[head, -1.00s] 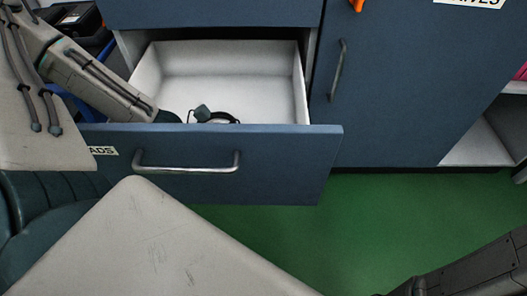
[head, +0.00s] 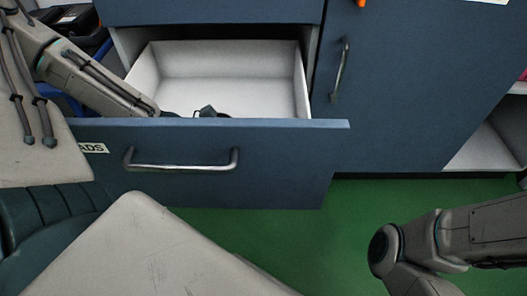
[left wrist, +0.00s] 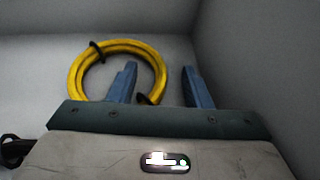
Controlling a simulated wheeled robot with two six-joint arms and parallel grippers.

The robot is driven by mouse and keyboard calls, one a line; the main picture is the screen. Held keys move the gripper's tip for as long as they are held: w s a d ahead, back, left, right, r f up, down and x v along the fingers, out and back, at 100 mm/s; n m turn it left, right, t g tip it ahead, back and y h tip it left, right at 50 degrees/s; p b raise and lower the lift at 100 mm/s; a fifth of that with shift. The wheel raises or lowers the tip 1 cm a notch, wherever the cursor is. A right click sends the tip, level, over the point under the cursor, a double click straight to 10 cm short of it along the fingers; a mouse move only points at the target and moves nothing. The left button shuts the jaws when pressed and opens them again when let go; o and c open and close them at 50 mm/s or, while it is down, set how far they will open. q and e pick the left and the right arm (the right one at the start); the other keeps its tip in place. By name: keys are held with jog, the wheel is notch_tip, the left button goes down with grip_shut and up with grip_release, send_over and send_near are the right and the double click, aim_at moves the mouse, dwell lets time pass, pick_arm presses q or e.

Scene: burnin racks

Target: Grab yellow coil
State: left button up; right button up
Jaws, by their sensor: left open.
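The yellow coil (left wrist: 77,77) shows in the left wrist view, bound with black ties, against the pale inside of the drawer. My left gripper (left wrist: 163,84) is open. Its left finger overlaps the coil in the picture, and the coil's right side shows between the two fingers; I cannot tell whether they touch it. In the head view my left arm reaches into the open drawer (head: 270,70), and only a dark bit of the gripper (head: 207,111) shows above the drawer front. The coil is hidden there. My right gripper is out of view.
The blue drawer front (head: 285,165) with its metal handle (head: 180,166) stands out from the cabinet. A blue cabinet door (head: 410,90) is at the right, beside an open white shelf (head: 485,150). Green floor (head: 300,230) is clear below.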

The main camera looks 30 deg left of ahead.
pick_arm(q)
jog(key=shift+c, duration=0.5)
grip_shut()
jog(key=shift+r, duration=0.15)
